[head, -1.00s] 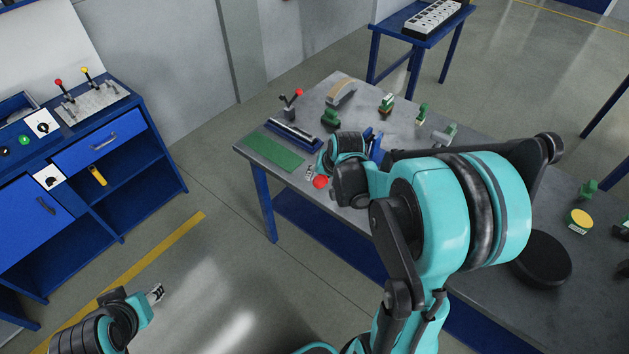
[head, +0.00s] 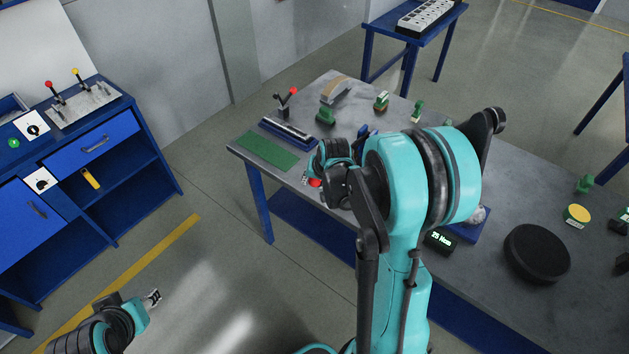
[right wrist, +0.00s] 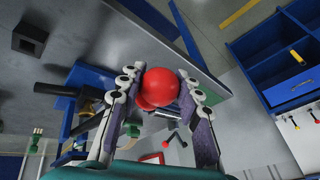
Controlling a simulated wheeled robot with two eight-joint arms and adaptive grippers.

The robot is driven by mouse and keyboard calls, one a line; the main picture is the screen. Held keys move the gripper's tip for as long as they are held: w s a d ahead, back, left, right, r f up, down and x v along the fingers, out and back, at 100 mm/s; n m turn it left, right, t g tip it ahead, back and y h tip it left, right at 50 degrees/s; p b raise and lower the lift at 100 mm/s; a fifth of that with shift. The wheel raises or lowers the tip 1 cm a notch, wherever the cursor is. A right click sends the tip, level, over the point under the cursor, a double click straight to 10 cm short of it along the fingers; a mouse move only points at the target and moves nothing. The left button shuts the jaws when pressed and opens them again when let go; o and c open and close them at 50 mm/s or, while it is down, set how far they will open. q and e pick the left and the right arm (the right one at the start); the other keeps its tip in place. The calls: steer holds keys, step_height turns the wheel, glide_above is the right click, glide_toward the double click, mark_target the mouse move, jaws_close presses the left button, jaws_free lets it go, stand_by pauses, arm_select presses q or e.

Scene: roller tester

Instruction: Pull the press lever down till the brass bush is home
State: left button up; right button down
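A red ball knob (head: 315,183) shows at the front edge of the grey workbench, beside my right gripper (head: 323,170). In the right wrist view the red knob (right wrist: 161,85) lies between the fingertips of my right gripper (right wrist: 160,80). The fingers stand apart on both sides of it; I cannot tell whether they touch it. The blue press (head: 363,131) is mostly hidden behind my right arm, and blue and dark parts show left of the fingers in the wrist view.
A green mat (head: 266,151) and a blue-based fixture (head: 289,132) lie left on the workbench (head: 400,110). Several green-handled items stand behind. A black round disc (head: 537,253) and a display box (head: 440,240) are at right. A blue cabinet (head: 110,140) stands left.

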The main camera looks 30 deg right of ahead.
steer(key=shift+r, duration=0.1)
steer(key=shift+g+y, duration=0.3)
steer(key=shift+y, duration=0.4)
steer(key=r+p, duration=0.1)
steer(key=r, duration=0.1)
steer(key=d+r+p, duration=0.1)
steer(key=r, duration=0.1)
steer(key=shift+w+r+p, duration=0.2)
steer(key=shift+r+p, duration=0.05)
steer(key=shift+p, duration=0.15)
steer(key=shift+f, duration=0.1)
steer(key=c, duration=1)
jaws_free()
steer(key=v, duration=1.2)
